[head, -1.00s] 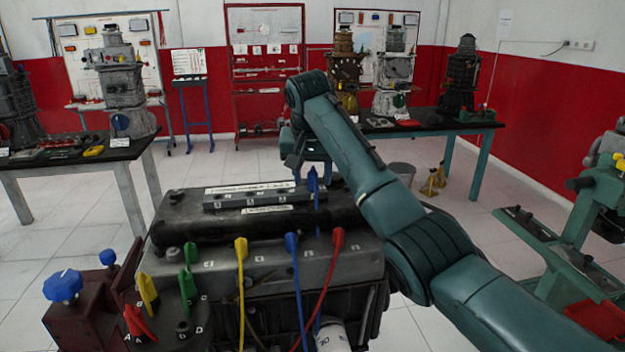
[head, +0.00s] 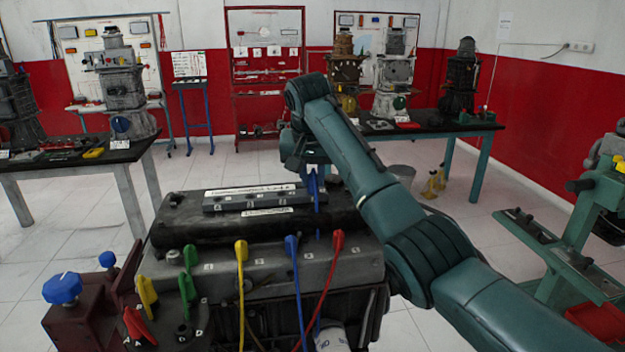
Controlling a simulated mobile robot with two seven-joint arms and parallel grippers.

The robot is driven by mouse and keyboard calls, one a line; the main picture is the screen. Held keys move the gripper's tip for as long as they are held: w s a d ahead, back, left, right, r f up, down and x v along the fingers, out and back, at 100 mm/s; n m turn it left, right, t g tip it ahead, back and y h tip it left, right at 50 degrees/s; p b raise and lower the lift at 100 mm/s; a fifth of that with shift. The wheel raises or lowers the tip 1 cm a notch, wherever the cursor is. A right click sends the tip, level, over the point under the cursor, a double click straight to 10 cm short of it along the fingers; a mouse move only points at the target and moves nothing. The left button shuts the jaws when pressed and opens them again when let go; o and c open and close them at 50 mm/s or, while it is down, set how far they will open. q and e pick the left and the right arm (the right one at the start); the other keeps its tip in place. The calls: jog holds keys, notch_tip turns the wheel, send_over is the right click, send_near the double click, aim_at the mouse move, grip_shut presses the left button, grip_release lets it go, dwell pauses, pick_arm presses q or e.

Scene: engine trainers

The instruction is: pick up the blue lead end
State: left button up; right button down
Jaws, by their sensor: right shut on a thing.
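The blue lead end (head: 315,188) stands upright over the black top cover of the engine, towards its right end. My right gripper (head: 312,169) reaches in from the right and is shut on the top of this blue end; the fingers are small and partly hidden by my arm. A second blue plug (head: 291,246) sits on the grey front ledge, with its blue cable hanging down the front. My left gripper is not in view.
Yellow (head: 241,250), red (head: 338,241) and green (head: 190,257) plugs stand along the grey ledge (head: 265,262). A dark red block with blue knobs (head: 62,288) is at front left. A green stand (head: 590,230) is at right.

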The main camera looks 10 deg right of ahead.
aim_at(312, 175)
jog(key=shift+r, duration=0.6)
notch_tip(312, 175, up, 9)
jog(key=shift+f, duration=0.15)
